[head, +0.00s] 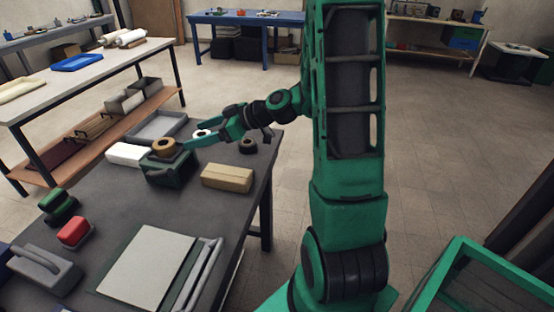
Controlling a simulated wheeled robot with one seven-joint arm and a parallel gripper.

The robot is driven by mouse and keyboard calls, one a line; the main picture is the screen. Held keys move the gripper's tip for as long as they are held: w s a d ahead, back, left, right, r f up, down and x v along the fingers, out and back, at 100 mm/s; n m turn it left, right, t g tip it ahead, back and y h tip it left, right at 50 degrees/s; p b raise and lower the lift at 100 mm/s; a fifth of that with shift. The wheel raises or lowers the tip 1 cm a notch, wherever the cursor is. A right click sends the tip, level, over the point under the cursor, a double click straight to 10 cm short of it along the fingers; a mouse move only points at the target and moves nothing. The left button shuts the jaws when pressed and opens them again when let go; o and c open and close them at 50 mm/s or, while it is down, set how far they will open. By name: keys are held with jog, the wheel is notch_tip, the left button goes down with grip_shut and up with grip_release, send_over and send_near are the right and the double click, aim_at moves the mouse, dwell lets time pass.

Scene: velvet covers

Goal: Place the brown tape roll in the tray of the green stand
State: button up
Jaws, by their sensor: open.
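The brown tape roll (163,146) lies flat on top of the dark green stand (170,176), at the stand's upper left; the tray's inside is too small to make out. My gripper (192,135) is open just right of the roll, its fingers pointing left. The lower finger's tip overlaps the roll's right side in this view; I cannot tell whether they touch. No object shows between the fingers.
The dark table (140,205) has bare room in front.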

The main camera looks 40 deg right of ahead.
jog(key=s+d+m+g+h, duration=0.2)
jog(key=s+d+m+g, duration=0.1)
jog(key=s, duration=0.8)
jog(key=s+d+m+g+h, duration=0.3)
jog(key=s+m, duration=0.3)
jog(key=s, duration=0.5)
jog(key=s+d+m+g+h, duration=0.3)
jog(key=s+m+g, duration=0.1)
jog(key=s, duration=0.8)
jog(key=shift+d+r+m, duration=0.3)
jog(key=shift+m, duration=0.3)
jog(key=shift+w+f+h, duration=0.25)
jog(key=shift+w+h, duration=0.05)
jog(key=shift+w, duration=0.15)
